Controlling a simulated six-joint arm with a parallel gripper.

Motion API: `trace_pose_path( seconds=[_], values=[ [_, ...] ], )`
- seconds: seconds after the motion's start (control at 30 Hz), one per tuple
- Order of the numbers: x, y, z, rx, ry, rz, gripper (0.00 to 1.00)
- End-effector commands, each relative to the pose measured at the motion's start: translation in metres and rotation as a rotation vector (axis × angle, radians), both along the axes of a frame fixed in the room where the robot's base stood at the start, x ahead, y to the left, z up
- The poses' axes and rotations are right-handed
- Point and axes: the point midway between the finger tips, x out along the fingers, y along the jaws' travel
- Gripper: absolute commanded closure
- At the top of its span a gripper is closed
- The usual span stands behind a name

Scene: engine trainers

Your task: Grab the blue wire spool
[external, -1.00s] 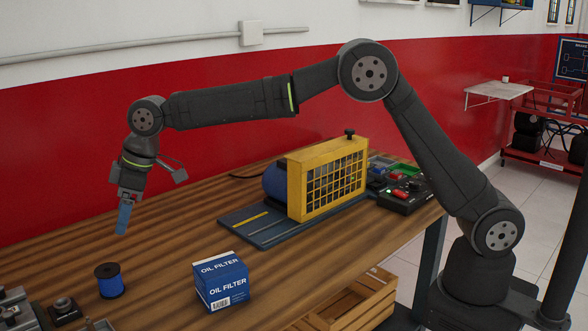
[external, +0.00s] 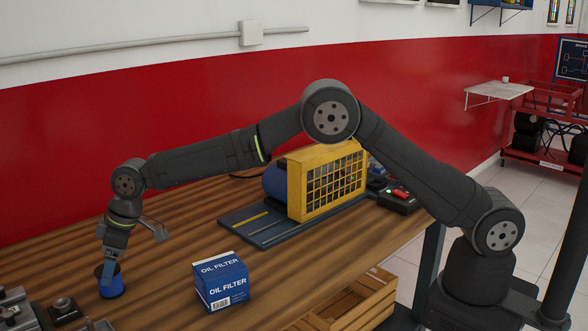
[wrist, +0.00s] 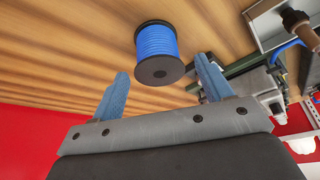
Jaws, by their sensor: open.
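The blue wire spool (external: 112,288), with black end flanges, stands on the wooden bench at the lower left of the external view. In the wrist view the spool (wrist: 158,45) is above and between the two blue fingers. My gripper (external: 109,275) is low over the bench at the spool, and its finger partly covers the spool in the external view. My gripper (wrist: 160,82) is open and empty in the wrist view. The right finger is close to the spool; I cannot tell whether they touch.
A blue oil filter box (external: 220,281) stands right of the spool. Grey metal parts (external: 62,309) lie close on the left. A yellow guard cage (external: 327,180) stands farther back. Bare wooden bench (external: 170,245) lies between the spool and the cage.

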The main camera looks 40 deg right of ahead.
Motion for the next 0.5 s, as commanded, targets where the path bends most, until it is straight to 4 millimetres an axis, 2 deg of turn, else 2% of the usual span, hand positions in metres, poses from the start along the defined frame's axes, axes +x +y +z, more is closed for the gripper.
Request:
trace_pose_path(
  seconds=[0.27,0.5],
  values=[
    [0.008,0.01,-0.038,-0.001,0.001,0.0,0.28],
    [0.01,0.013,-0.046,-0.001,0.001,0.0,0.28]
  ],
)
